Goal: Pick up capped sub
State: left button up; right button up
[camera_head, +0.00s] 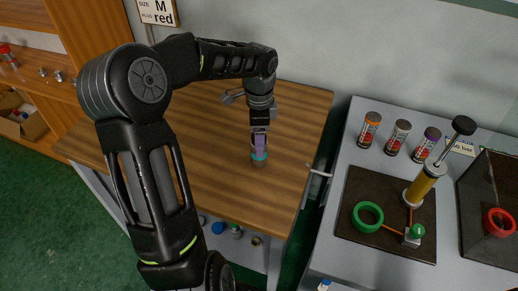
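The capped sub (260,157) appears to be the small piece on the wooden table, with purple and teal parts and a greyish lower end. It stands roughly upright near the table's right side. My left gripper (259,133) points down right above it, with its fingers at the purple upper part. The fingers are small here and partly hide the piece, so I cannot tell whether they are closed on it. My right gripper is not in view.
A grey bench (330,235) on the right carries several small cans, a dark mat (358,185) with a green ring (368,216), and a yellow cylinder (421,186) with a black knob. A red ring (499,222) is farther right. The wooden table's front (235,195) is clear.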

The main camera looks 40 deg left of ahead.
pick_arm(q)
notch_tip(320, 180, down, 2)
jog(key=shift+f, duration=0.1)
jog(key=shift+c, duration=0.5)
grip_shut()
dwell(0.6)
